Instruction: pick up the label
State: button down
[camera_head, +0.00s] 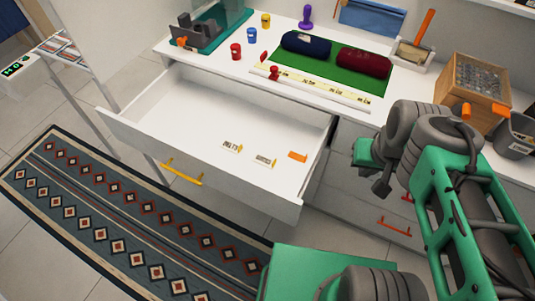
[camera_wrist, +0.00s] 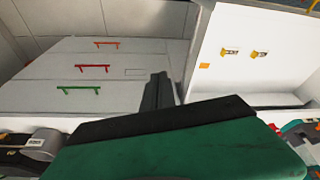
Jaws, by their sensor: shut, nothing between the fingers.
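Two small white labels with dark print and yellow tabs lie flat in the open white drawer: a left label (camera_head: 232,146) and a right label (camera_head: 264,160). An orange piece (camera_head: 298,156) lies to their right, near the drawer's side wall. I cannot tell which one the task means. In the wrist view the labels (camera_wrist: 231,51) (camera_wrist: 259,54) and the orange piece (camera_wrist: 204,66) show at upper right. My gripper (camera_head: 378,178) is shut and empty, right of the drawer and apart from the labels. Its dark fingers (camera_wrist: 158,92) show in the wrist view.
The open drawer (camera_head: 130,120) has a yellow handle. The counter above holds a green mat (camera_head: 325,77) with two cases, a white strip (camera_head: 315,88), small coloured jars and a wooden box (camera_head: 475,80). Closed drawers (camera_wrist: 60,66) with coloured handles stand beside it. A patterned rug covers the floor.

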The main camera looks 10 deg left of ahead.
aim_at(260, 159)
jog(key=u, duration=0.4)
jog(key=k, duration=0.55)
jog(key=u, duration=1.45)
jog(key=i, duration=1.05)
jog(key=z, duration=0.65)
